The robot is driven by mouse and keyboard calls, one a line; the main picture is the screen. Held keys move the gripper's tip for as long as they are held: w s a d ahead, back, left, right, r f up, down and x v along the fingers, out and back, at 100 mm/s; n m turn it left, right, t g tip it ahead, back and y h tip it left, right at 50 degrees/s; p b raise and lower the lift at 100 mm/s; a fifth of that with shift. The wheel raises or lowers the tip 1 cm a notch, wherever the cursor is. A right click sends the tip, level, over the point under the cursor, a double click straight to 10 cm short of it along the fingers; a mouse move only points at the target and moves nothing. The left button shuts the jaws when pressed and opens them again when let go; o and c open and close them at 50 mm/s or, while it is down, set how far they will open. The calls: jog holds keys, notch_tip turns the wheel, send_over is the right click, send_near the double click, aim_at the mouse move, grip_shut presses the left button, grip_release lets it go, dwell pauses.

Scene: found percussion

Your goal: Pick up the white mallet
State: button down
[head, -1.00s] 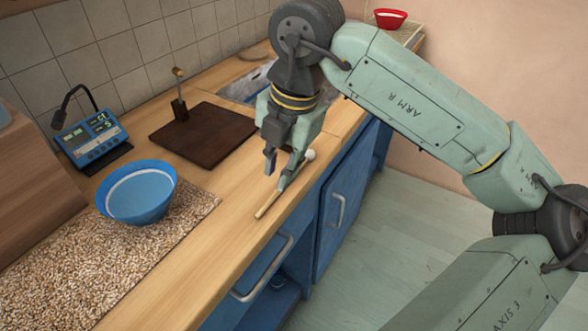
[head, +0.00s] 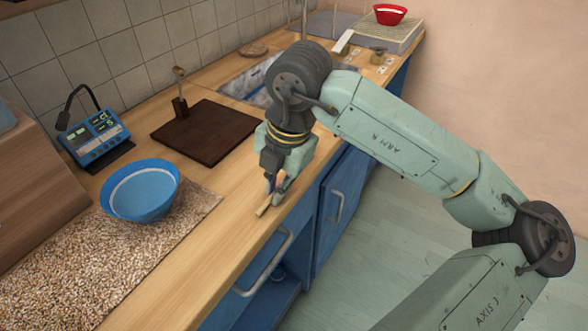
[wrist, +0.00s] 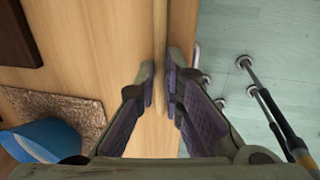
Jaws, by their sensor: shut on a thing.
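The white mallet shows in the head view as a light wooden handle (head: 264,208) lying near the front edge of the counter. Its white head is hidden behind my gripper in that view. My gripper (head: 273,187) is down at the counter, shut on the mallet's handle. In the wrist view the two dark padded fingers of my gripper (wrist: 161,80) stand on either side of the pale handle (wrist: 160,45), which runs up the picture along the counter edge. I see no clear gap under the handle in the head view.
A blue bowl (head: 140,190) stands on a speckled mat (head: 75,265) at the left. A dark board (head: 206,135), a blue device (head: 93,137) and a sink (head: 245,82) lie farther back. A red bowl (head: 389,14) is at the far end.

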dwell(0.4)
jog(key=shift+r+b, duration=0.45)
jog(key=shift+r, duration=0.35)
jog(key=shift+s+d+r+b, duration=0.1)
jog(key=shift+s+r+b, duration=0.15)
jog(key=shift+r, duration=0.2)
jog(key=shift+s+d+r+b, duration=0.1)
jog(key=shift+r+b, duration=0.15)
jog(key=shift+r, duration=0.15)
jog(key=s+d+r+b, duration=0.1)
jog(key=s+d, duration=0.1)
jog(key=s, duration=0.5)
jog(key=s+d+b, duration=0.2)
jog(key=s, duration=0.5)
jog(key=shift+s+r+b, duration=0.3)
jog(key=shift+s+r, duration=0.05)
